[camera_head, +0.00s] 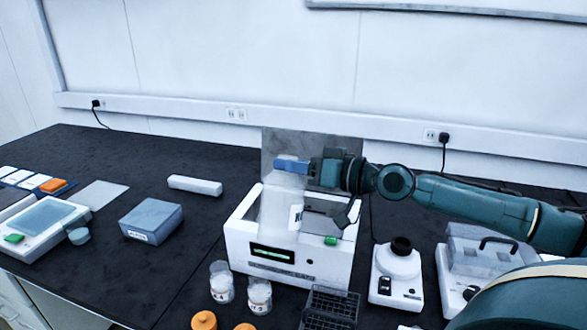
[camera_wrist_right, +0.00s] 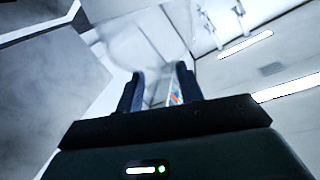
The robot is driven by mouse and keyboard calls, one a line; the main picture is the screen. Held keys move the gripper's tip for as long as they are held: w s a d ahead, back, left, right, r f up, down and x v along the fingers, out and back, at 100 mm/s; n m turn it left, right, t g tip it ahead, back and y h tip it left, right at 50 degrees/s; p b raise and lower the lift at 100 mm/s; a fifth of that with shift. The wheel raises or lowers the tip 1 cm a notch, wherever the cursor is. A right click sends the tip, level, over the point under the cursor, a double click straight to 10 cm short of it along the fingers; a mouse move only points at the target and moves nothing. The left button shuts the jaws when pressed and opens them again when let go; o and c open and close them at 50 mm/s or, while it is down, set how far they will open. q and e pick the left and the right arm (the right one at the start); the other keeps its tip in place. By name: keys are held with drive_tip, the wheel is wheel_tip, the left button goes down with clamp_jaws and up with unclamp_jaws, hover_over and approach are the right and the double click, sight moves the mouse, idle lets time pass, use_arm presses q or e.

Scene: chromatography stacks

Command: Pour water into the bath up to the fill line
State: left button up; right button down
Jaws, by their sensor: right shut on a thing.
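The bath (camera_head: 240,243) is a white box with a lit green display on its front, near the middle of the bench. A grey panel (camera_head: 340,146) stands upright at its back. My right gripper (camera_head: 292,167) is shut on a translucent bottle (camera_head: 280,215) with a dark-lettered label, holding it near its top over the bath, close to upright. In the right wrist view, the blue fingers (camera_wrist_right: 162,92) close around a pale, blurred part of the bottle. The bottle and my gripper hide much of the bath's opening. I cannot see the water level or fill line. My left gripper is out of view.
Two small jars (camera_head: 221,288) and a dark rack (camera_head: 330,306) stand in front of the bath. A white device with a black top (camera_head: 399,262) and a clear-covered unit (camera_head: 480,252) are at right.

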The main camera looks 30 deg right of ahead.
drive_tip(key=shift+w+d+m, duration=0.15)
drive_tip(key=shift+d+m, duration=0.05)
drive_tip(key=shift+m, duration=0.1)
drive_tip(key=shift+r, duration=0.1)
drive_tip(key=shift+w+d+f+m, duration=0.1)
drive_tip(key=shift+f+m, duration=0.15)
drive_tip(key=shift+m, duration=0.25)
drive_tip(key=shift+f+m+p, duration=0.25)
drive_tip(key=shift+m+p, duration=0.05)
drive_tip(key=shift+m, duration=0.2)
drive_tip(key=shift+g, duration=0.3)
